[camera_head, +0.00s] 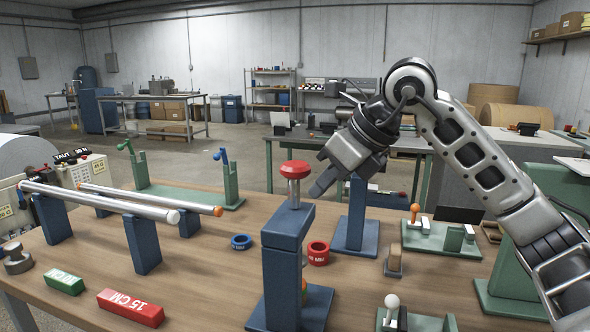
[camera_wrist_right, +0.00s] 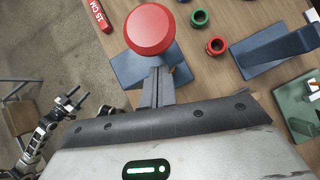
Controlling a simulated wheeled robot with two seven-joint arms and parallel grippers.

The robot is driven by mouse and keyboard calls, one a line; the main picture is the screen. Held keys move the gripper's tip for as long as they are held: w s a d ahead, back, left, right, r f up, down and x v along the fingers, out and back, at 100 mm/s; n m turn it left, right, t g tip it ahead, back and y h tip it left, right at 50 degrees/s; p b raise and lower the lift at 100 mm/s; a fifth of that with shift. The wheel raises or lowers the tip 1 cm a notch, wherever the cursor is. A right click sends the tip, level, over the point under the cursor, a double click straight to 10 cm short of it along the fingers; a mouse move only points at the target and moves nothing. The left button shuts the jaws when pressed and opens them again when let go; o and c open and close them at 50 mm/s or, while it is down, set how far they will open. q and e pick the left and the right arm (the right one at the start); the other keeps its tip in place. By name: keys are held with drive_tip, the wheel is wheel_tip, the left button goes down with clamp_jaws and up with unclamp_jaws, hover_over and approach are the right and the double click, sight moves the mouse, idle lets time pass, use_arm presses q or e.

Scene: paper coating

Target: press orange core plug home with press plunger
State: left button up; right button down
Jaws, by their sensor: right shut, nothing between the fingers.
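The press is a blue post-and-head frame (camera_head: 287,240) on a blue base plate, with a round red plunger knob (camera_head: 295,169) on a metal shaft at its top. A bit of the orange core plug (camera_head: 304,286) shows low behind the press post; the post hides most of it. My right gripper (camera_head: 317,190) is shut and empty, beside the knob on its right at about knob height. In the right wrist view the knob (camera_wrist_right: 150,29) lies just beyond the shut fingertips (camera_wrist_right: 157,72). I cannot tell whether they touch. A dark gripper, apparently my left (camera_wrist_right: 75,100), shows small at lower left.
A red ring (camera_head: 318,255) and a blue ring (camera_head: 241,242) lie on the wooden table near the press. A second blue stand (camera_head: 354,225) rises behind right. Metal rollers (camera_head: 100,203) rest on blue supports at left. A red block (camera_head: 131,308) lies at front left.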

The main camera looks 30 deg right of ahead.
use_arm(q)
drive_tip(key=r+p, duration=0.2)
drive_tip(key=shift+d+p, duration=0.2)
drive_tip(key=shift+p, duration=0.1)
use_arm(e)
drive_tip(key=v, duration=1.6)
